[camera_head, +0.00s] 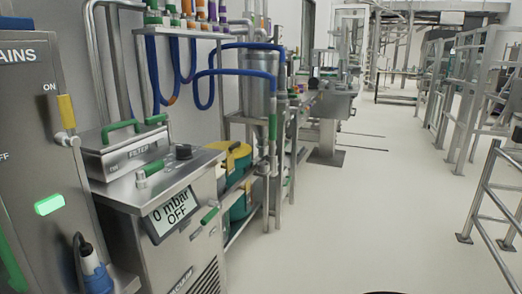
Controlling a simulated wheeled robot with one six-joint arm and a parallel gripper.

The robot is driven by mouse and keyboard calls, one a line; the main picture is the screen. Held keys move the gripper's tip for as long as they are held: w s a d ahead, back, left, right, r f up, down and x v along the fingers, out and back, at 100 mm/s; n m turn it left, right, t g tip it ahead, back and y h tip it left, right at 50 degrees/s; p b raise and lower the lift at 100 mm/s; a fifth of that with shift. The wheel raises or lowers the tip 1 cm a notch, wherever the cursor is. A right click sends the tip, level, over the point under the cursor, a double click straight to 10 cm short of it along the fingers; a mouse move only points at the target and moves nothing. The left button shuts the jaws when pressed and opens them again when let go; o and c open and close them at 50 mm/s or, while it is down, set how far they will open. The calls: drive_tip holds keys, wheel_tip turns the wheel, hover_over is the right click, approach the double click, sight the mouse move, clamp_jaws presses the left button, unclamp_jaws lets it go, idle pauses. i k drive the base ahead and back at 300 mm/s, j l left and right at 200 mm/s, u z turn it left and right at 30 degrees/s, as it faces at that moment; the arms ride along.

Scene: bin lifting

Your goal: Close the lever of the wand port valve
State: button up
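A steel vacuum unit (186,235) stands at the left, with a display reading "0 mbar OFF". A small green-handled lever (150,169) sits on its top, beside a black knob (183,151). Another green handle (209,216) sticks out at the unit's front right edge. I cannot tell for certain which of these is the lever of the wand port valve, and no label for it is readable. My gripper is not in view.
A filter box (130,155) with green handles sits behind the lever. A mains cabinet (40,150) with a yellow switch handle is at the far left. Blue hoses (237,73) hang behind the unit. Metal railings (486,195) stand at the right. The pale floor (340,215) between is clear.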

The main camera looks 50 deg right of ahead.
sight(296, 115)
drive_tip(key=z, duration=1.6)
